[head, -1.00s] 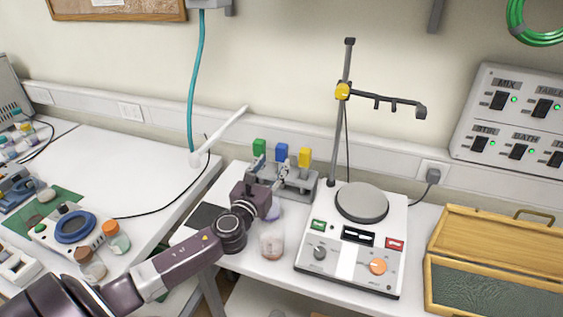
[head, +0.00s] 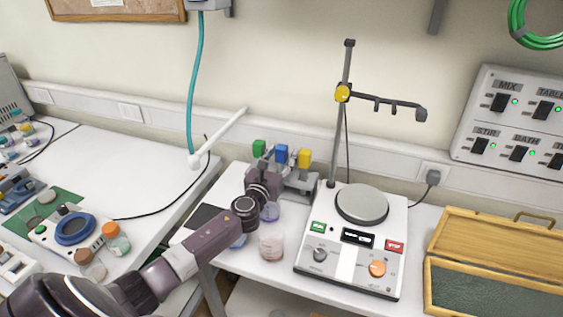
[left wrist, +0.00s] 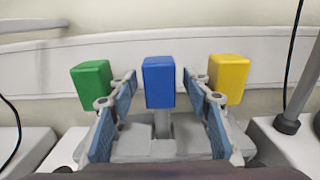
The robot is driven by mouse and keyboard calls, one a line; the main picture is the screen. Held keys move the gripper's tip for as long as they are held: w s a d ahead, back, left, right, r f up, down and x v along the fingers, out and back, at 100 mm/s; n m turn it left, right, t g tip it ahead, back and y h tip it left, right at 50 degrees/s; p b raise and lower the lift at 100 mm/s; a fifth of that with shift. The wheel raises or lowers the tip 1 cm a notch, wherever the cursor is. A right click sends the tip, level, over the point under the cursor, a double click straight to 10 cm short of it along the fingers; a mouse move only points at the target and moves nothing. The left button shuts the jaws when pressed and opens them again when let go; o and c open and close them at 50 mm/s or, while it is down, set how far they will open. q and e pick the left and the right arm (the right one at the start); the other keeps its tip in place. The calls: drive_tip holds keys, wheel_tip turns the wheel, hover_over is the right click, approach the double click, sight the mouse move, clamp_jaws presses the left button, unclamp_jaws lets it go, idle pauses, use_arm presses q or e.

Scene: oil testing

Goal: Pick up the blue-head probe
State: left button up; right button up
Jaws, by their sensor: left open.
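The blue-head probe (head: 282,152) stands upright in the grey probe rack (head: 302,185), between a green-head probe (head: 259,147) and a yellow-head probe (head: 304,158). In the left wrist view the blue head (left wrist: 159,82) is centred, with the green head (left wrist: 91,84) to its left and the yellow head (left wrist: 229,78) to its right. My left gripper (head: 278,162) is open at the rack; its fingers (left wrist: 161,115) show on both sides of the blue probe, with gaps between. The probe's lower part is partly hidden. My right gripper is not in view.
A hotplate stirrer (head: 361,204) with a stand (head: 347,110) and side arm is right of the rack. A jar (head: 271,246) stands close below my left gripper. An open wooden case (head: 490,250) lies at the right.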

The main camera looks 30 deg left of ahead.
use_arm(q)
clamp_jaws()
idle(0.3)
